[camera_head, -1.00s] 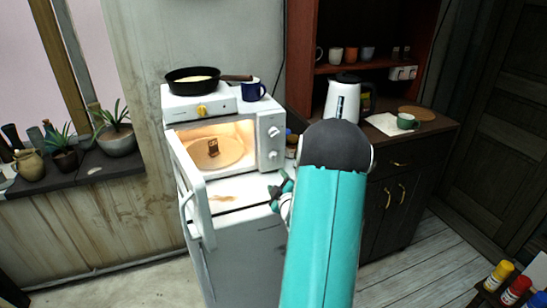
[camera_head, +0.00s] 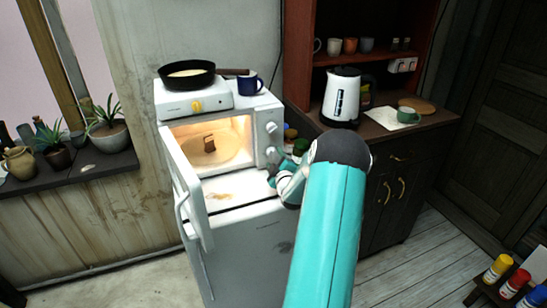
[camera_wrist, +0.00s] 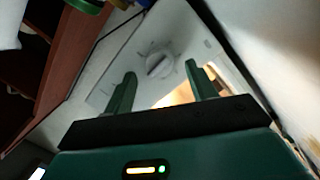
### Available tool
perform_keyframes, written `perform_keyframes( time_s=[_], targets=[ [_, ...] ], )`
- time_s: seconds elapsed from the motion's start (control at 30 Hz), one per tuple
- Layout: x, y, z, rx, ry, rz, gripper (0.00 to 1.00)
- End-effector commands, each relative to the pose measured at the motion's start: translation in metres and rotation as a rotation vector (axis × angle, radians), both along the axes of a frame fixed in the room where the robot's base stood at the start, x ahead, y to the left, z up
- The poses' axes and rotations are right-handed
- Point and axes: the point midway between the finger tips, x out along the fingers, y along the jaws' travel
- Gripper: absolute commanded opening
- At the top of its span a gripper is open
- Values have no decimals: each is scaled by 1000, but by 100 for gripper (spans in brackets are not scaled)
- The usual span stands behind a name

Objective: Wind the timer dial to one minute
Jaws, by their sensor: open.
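A white microwave (camera_head: 216,202) stands with its door (camera_head: 191,190) open and its inside lit. Its right-hand panel carries an upper dial (camera_head: 271,128) and a lower dial (camera_head: 270,152). My gripper (camera_head: 270,176) is just below the lower dial in the head view, partly hidden by my arm. In the wrist view my open gripper (camera_wrist: 161,70) has its two green fingers on either side of a white dial (camera_wrist: 158,64). The fingertips look apart from it. Which of the two dials this is, and its markings, I cannot tell.
A brown piece (camera_head: 209,143) sits on the round plate inside the microwave. A hot plate with a black pan (camera_head: 187,75) and a blue mug (camera_head: 250,84) stand on top. Jars (camera_head: 291,134) stand close to the right. A white kettle (camera_head: 342,98) is on the cabinet.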

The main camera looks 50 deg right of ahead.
Motion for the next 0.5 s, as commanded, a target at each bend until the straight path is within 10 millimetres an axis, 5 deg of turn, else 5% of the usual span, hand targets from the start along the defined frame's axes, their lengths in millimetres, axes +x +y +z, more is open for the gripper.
perform_keyframes(
  time_s=[0.2,0.5],
  targets=[
    [20,-15,0,1,-1,0,57],
    [23,-18,0,0,0,0,57]
  ],
)
